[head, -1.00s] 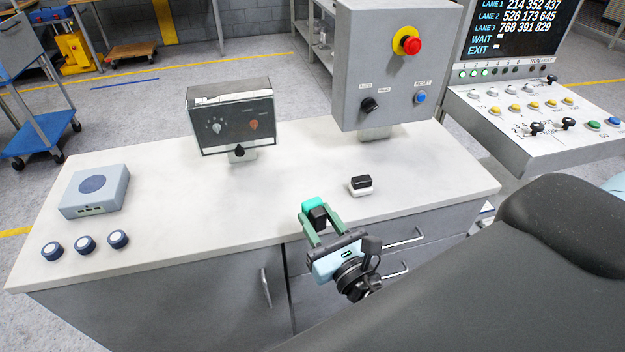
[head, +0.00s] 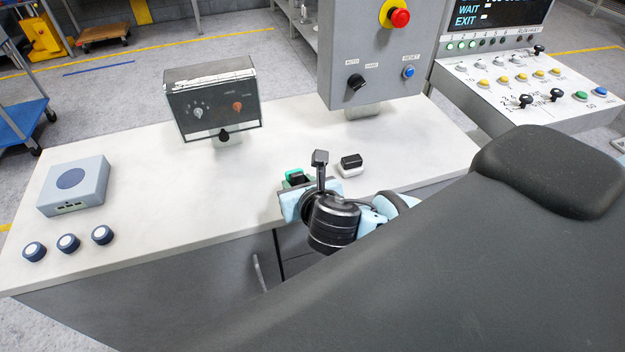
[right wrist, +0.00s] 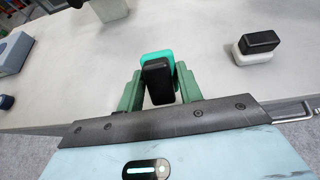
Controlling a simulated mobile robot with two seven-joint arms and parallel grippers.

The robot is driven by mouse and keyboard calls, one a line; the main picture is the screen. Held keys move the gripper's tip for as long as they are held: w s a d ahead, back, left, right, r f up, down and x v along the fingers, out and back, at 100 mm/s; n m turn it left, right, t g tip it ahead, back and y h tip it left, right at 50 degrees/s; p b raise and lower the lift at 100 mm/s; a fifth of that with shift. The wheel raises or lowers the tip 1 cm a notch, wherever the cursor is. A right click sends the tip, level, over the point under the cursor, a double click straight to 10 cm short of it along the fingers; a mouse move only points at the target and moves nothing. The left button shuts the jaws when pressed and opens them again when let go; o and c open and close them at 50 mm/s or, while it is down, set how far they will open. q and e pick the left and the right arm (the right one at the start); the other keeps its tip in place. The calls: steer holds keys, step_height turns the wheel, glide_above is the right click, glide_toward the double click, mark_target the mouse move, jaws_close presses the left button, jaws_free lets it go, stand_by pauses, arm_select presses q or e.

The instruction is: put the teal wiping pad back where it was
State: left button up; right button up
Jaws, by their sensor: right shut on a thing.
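The teal wiping pad (right wrist: 157,57) has a black grip on its back. My right gripper (right wrist: 159,80) is shut on it, with a green finger on either side of the black grip. In the head view the right gripper (head: 298,182) is over the worktop's front part, and my own wrist hides most of it. A bit of the teal pad (head: 293,174) shows there; I cannot tell whether it touches the worktop. My left gripper is not in view.
A white pad with a black grip (head: 350,166) stands on the worktop (head: 150,175), right of the held pad. A grey-blue device (head: 74,186) and three round knobs (head: 68,243) are at left.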

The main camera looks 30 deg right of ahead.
steer(key=g, duration=0.2)
steer(key=shift+f+m+g, duration=0.35)
steer(key=shift+m+g, duration=0.05)
steer(key=g, duration=0.1)
steer(key=s+g, duration=0.1)
steer(key=shift+s+f+g, duration=0.2)
steer(key=shift+f+g, duration=0.1)
steer(key=shift+f, duration=0.05)
steer(key=s+d+r+g+y, duration=0.2)
steer(key=s+g, duration=0.3)
steer(key=s, duration=0.3)
steer(key=w+d, duration=0.1)
steer(key=w, duration=0.4)
steer(key=w+d, duration=0.2)
steer(key=w, duration=0.2)
steer(key=w+d+f+b, duration=0.1)
steer(key=w, duration=0.4)
steer(key=shift+w+d+f, duration=0.1)
steer(key=shift+w+d, duration=0.2)
steer(key=shift+w, duration=0.05)
steer(key=shift+w+f, duration=0.1)
steer(key=shift+f, duration=1.7)
steer(key=o, duration=0.9)
